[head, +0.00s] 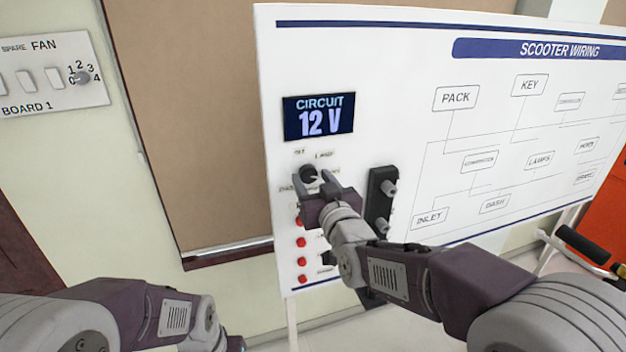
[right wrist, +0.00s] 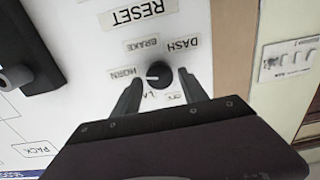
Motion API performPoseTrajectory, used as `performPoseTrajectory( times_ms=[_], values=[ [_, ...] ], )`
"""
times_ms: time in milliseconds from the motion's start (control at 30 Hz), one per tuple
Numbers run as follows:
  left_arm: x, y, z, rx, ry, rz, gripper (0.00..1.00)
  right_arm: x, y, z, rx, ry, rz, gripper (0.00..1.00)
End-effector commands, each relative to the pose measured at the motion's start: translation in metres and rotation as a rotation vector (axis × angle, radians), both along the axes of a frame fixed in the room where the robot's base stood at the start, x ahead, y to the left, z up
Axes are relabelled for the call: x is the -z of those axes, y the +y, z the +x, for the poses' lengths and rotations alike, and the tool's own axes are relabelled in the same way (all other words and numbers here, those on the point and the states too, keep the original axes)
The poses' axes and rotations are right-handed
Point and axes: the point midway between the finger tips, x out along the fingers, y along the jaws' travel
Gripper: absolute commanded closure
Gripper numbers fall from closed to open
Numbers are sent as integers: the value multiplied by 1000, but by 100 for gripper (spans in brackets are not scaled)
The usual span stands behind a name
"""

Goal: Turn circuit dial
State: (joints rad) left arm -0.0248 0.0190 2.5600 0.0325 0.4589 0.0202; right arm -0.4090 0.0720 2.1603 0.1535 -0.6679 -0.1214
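The circuit dial (head: 308,173) is a round black knob on the white panel, below a dark display (head: 319,117) reading "CIRCUIT 12 V". In the right wrist view the dial (right wrist: 159,75) appears upside down, ringed by labels including HORN, BRAKE and DASH. Its pale mark points toward the HORN side. My right gripper (head: 316,178) is at the dial. In the wrist view its two fingers (right wrist: 159,78) stand open on either side of the knob, with a visible gap on each side. My left arm is low at the left; its fingers are out of view.
Red buttons (head: 301,242) run down the panel below the dial, partly hidden by my right arm. A black block with grey knobs (head: 380,195) is just right of the gripper. A wall switch board (head: 52,75) is at far left. A RESET label (right wrist: 139,13) lies near the dial.

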Motion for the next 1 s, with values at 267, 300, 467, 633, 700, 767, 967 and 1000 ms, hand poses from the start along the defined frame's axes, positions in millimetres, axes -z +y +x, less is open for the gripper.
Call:
performPoseTrajectory(
  times_ms=[267,300,467,633,700,767,967,1000],
  values=[
    [0,0,0,0,0,0,100,0,0,0,0,1,1,100],
    [1,0,0,0,0,0,100,1,0,0,0,1,4,100],
    [8,0,0,0,0,0,100,3,0,0,0,13,36,100],
    [23,0,0,0,0,0,100,4,0,0,0,39,125,100],
    [31,0,0,0,0,0,100,5,0,0,0,54,177,100],
    [39,0,0,0,0,0,100,6,-1,0,0,72,227,100],
    [64,0,0,0,0,0,100,7,-1,0,-1,129,408,100],
    [69,0,0,0,0,0,100,6,-1,0,-1,142,444,100]
  ],
)
